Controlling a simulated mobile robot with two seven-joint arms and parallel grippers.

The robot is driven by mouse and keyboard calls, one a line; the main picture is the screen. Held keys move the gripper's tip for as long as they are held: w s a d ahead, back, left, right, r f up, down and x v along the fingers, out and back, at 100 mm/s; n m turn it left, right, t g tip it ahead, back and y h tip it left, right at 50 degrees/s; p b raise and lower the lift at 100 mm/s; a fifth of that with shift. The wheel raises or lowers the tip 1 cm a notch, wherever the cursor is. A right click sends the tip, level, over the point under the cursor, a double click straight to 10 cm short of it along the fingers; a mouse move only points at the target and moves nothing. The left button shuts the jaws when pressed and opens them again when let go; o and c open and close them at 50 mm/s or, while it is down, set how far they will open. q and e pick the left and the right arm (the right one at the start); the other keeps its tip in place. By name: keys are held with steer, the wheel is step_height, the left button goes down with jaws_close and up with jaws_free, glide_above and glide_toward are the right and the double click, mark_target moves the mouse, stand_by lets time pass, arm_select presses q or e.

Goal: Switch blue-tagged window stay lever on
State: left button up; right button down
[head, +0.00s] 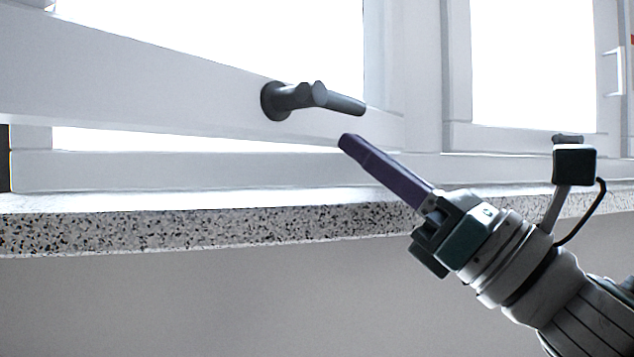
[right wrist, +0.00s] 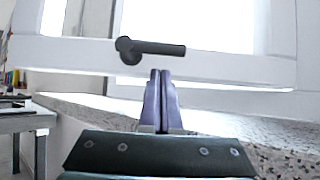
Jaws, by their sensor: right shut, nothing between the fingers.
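A dark grey lever (head: 310,97) with a round base is mounted on the white lower rail of the left window. Its arm points right and slightly down in the head view. It also shows in the right wrist view (right wrist: 150,48), lying nearly level. I see no blue tag on it. My right gripper (head: 347,140) has its purple fingers together and empty. Its tips are just below and in front of the lever arm, apparently apart from it. The fingers also show in the right wrist view (right wrist: 160,75), under the lever. My left gripper is out of view.
A speckled stone sill (head: 180,228) runs below the windows. A second dark lever (head: 567,138) on the right window is partly hidden by my wrist camera. A grey table (right wrist: 30,122) stands at the left in the right wrist view.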

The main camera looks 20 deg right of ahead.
mark_target(352, 98)
steer(key=shift+w+r, duration=0.15)
steer(key=shift+r, duration=0.7)
steer(key=shift+r+n+g+y+b, duration=0.1)
steer(key=shift+n+g+y+b, duration=0.35)
steer(key=shift+n, duration=0.25)
steer(key=shift+n, duration=0.3)
steer(key=r+n+g+y+b, duration=0.1)
steer(key=n+g+b, duration=0.1)
steer(key=n, duration=0.1)
steer(key=n+g+y+b, duration=0.1)
steer(key=n+g+b, duration=0.1)
steer(key=n+b, duration=0.1)
steer(key=d+r+n+g+y+b, duration=0.1)
steer(key=n+g+y+b, duration=0.1)
steer(key=n+b, duration=0.1)
steer(key=shift+w+r+n+g, duration=0.25)
steer(key=shift+w+r+n, duration=0.1)
steer(key=shift+n, duration=0.25)
step_height(352, 98, up, 6)
steer(key=s+a+n+g+h+p, duration=0.1)
steer(key=n+g, duration=0.5)
steer(key=n, duration=0.7)
steer(key=shift+s+a+f+g+h+p, duration=0.2)
steer(key=shift+s+a+g+h+p, duration=0.15)
steer(key=shift+a+h+p, duration=0.55)
